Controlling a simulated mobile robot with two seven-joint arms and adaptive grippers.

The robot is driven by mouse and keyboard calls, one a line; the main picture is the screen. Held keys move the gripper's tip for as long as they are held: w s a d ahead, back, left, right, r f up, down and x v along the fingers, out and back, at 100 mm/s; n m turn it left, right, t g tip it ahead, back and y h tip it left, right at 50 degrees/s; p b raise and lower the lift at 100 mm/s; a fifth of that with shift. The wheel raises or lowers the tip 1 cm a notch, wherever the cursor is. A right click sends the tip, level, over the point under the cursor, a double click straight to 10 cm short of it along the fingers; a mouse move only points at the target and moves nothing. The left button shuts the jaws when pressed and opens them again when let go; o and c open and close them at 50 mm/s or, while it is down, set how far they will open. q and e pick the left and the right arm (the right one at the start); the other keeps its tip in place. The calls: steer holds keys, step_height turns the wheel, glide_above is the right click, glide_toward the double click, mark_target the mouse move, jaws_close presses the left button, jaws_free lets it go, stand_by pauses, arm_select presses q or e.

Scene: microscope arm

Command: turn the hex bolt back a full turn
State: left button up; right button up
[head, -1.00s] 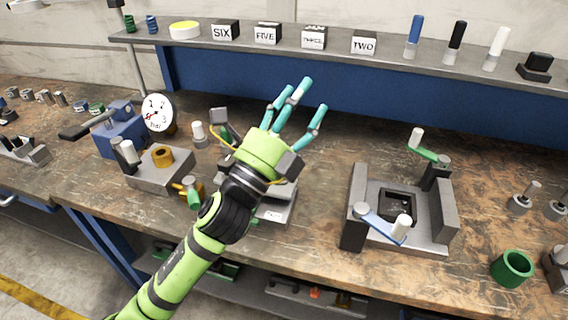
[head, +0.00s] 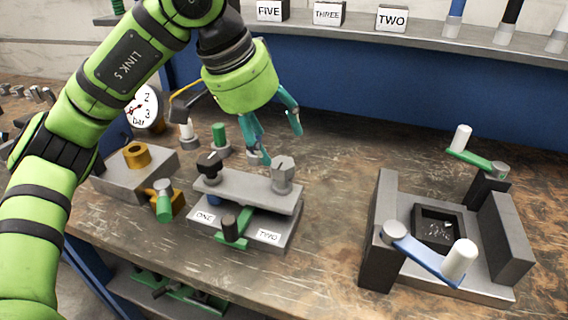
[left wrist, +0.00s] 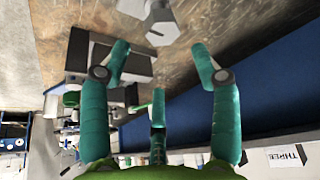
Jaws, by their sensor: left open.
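The grey hex bolt (head: 283,174) stands upright at the right end of a raised grey plate (head: 236,189), on a fixture labelled ONE and TWO. In the left wrist view the bolt (left wrist: 163,22) shows at the top edge, partly cut off, beyond the fingertips. My left gripper (head: 272,140) is open and empty, fingers pointing down, above and behind the bolt and apart from it. Its spread teal fingers also show in the left wrist view (left wrist: 160,62). My right gripper is not in view.
A dark knob (head: 209,166) stands at the plate's left end, and a green-armed handle (head: 232,230) at its front. A grey vise-like fixture (head: 505,235) with blue and green cranks stands to the right. Bare bench lies between the fixtures. The shelf (head: 420,42) runs behind.

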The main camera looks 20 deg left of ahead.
mark_target(282, 162)
arm_select(q)
steer(key=x, duration=0.6)
steer(key=shift+w+a+f, duration=0.15)
steer(key=shift+a+f, duration=0.1)
steer(key=shift+f, duration=0.15)
